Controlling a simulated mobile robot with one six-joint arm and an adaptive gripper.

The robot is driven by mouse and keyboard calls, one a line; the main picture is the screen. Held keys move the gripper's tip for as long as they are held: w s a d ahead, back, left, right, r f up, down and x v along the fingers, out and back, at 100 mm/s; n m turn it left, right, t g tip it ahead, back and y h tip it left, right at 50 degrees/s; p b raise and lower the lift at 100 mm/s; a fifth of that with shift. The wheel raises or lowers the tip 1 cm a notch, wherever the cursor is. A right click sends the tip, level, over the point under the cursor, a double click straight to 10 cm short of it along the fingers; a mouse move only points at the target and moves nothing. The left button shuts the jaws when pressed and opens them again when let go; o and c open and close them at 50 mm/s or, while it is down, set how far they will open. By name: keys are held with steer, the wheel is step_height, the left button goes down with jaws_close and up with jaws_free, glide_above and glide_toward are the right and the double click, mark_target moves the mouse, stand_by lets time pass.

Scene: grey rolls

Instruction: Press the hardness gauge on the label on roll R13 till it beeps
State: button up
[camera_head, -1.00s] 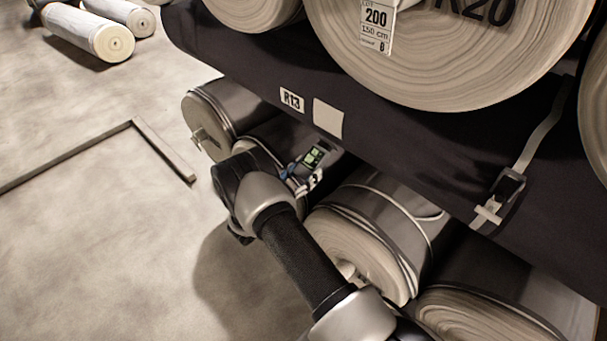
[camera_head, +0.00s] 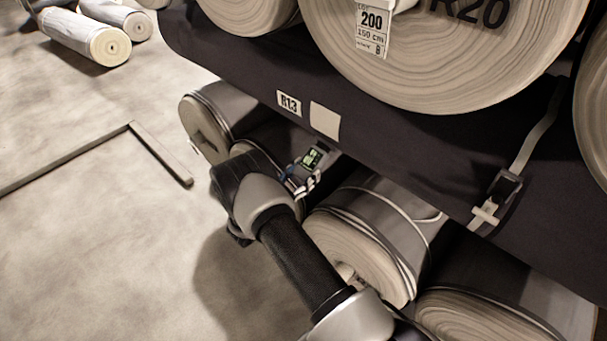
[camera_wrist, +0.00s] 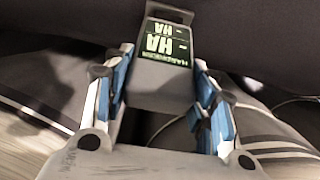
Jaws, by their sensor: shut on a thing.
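The hardness gauge (camera_wrist: 162,75) is a dark grey block with a green screen reading "HA". It sits between the blue-padded fingers of my gripper (camera_wrist: 165,105), which is shut on it. In the head view the gauge (camera_head: 312,158) shows at my gripper (camera_head: 300,178), near the dark cover's lower edge. A tag reading "R13" (camera_head: 289,103) is on the dark cover above, with a blank pale square label (camera_head: 325,121) to its right. The gauge is lower than that label in the picture, and whether its tip touches anything is hidden.
Large rolls lie above, one marked "R20" (camera_head: 450,60). Lower rolls (camera_head: 360,250) lie close beside my arm. A strap with a buckle (camera_head: 500,190) hangs at the right. Open floor (camera_head: 90,240) is at the left, with a low bar frame (camera_head: 160,152).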

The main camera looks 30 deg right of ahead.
steer(key=shift+w+d+r, duration=0.15)
steer(key=shift+d+r, duration=0.2)
steer(key=shift+r, duration=0.05)
stand_by(1.3)
steer(key=shift+s+a+f+b, duration=0.25)
steer(key=shift+a+f+b, duration=0.35)
steer(key=shift+a+b, duration=0.1)
steer(key=a+f, duration=0.1)
steer(key=s+a+b, duration=0.1)
steer(key=a, duration=0.1)
steer(key=a+f+b, duration=0.1)
steer(key=shift+s+a+f, duration=0.15)
steer(key=shift+s+f, duration=0.15)
steer(key=shift+s, duration=0.05)
